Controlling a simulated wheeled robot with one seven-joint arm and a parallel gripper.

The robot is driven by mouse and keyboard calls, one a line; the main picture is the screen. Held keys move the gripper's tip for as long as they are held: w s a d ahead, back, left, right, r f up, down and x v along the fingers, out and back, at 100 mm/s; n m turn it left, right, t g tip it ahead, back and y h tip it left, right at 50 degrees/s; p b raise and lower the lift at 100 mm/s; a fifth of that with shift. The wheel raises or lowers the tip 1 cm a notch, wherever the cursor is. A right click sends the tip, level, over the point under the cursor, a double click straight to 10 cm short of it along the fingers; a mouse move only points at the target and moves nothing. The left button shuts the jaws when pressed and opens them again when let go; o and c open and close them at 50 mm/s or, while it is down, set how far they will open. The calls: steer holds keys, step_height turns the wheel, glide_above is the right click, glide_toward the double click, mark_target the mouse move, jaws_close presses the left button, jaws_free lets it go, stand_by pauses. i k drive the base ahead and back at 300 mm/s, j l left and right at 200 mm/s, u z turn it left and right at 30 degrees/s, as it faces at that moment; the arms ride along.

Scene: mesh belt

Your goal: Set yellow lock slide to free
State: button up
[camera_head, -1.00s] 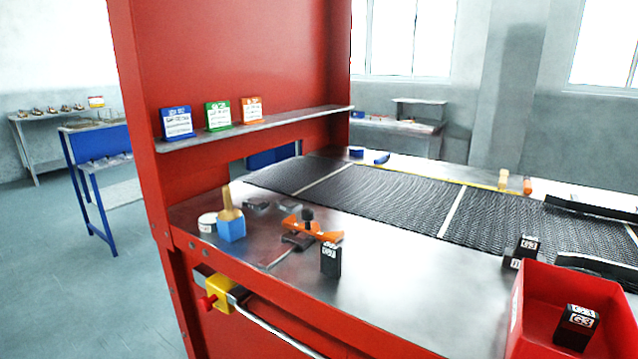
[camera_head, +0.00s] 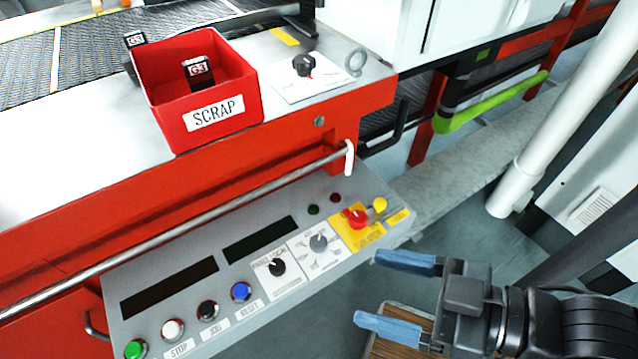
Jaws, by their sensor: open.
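A small yellow knob-like piece (camera_head: 379,204), which looks like the yellow lock slide, is at the right end of the sloped control panel (camera_head: 215,325). It stands just right of a red mushroom button (camera_head: 357,218) on a yellow plate (camera_head: 352,236). The plate's lettering is too small to read, and I cannot tell which position the slide is in. My gripper (camera_head: 370,289) is at the lower right, open and empty. Its two blue fingers point left, below and apart from the yellow plate.
The panel also carries a black selector (camera_head: 277,267), a grey selector (camera_head: 318,243) and several coloured push buttons. A metal rail (camera_head: 190,218) runs above it. A red SCRAP bin (camera_head: 160,90) stands on the table. A wooden-topped item (camera_head: 392,345) lies below my gripper.

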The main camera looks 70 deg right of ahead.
mark_target(377, 210)
steer(key=k+u, duration=0.25)
steer(key=k, duration=0.2)
steer(key=k+u, duration=0.25)
steer(key=k, duration=0.15)
